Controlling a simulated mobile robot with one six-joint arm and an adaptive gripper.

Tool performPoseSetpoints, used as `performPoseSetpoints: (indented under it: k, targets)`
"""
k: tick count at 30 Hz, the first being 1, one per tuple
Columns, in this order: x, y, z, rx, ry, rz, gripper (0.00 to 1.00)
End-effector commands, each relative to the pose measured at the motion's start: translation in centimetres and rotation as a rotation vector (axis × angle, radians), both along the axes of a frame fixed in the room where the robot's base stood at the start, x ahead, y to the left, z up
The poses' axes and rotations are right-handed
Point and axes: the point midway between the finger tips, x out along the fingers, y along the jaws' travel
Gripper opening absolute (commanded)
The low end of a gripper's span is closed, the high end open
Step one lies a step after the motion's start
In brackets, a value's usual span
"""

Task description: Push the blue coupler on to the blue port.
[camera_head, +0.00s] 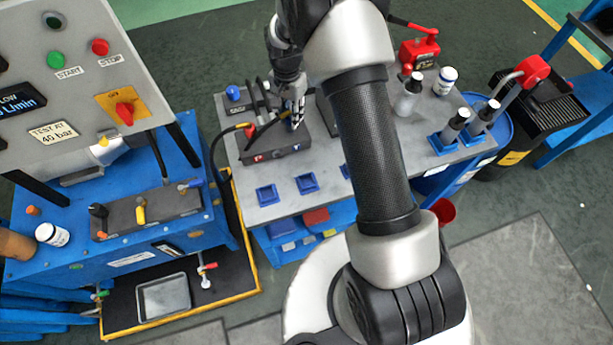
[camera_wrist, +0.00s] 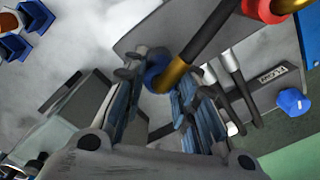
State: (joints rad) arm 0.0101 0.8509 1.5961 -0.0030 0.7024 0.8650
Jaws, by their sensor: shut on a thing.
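My gripper (camera_head: 296,122) points down above the right part of a dark port block (camera_head: 275,150) on the grey workbench. The block's front has a red mark at left and a blue mark at right. In the wrist view my gripper (camera_wrist: 160,95) is shut on the blue coupler (camera_wrist: 155,70), whose blue ring shows between the fingers beside a brass sleeve and a black hose. The fingers hide part of the coupler. The blue port is not clearly seen, and I cannot tell whether the coupler touches it. A red coupler (camera_wrist: 268,8) with its hose shows at the top.
A blue knob (camera_head: 233,92) stands at the bench's far left. Small blue trays (camera_head: 267,193) line the front edge. Bottles (camera_head: 408,96) and a red tool (camera_head: 420,48) are to the right. A blue test stand with a control panel (camera_head: 70,75) is at left.

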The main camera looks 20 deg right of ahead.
Motion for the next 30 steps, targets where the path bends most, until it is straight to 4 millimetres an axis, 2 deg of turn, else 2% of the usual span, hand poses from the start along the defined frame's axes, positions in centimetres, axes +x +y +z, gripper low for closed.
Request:
performPoseSetpoints:
  k: [5,6,16,30]
  targets:
    - [0.03,0.00,-0.44,0.000,-0.001,0.000,0.00]
    - [0.04,0.00,-0.42,0.000,-0.001,0.000,0.28]
    - [0.03,0.00,-0.38,0.001,-0.001,0.000,0.50]
    - [0.00,0.00,-0.34,0.000,0.000,0.000,0.50]
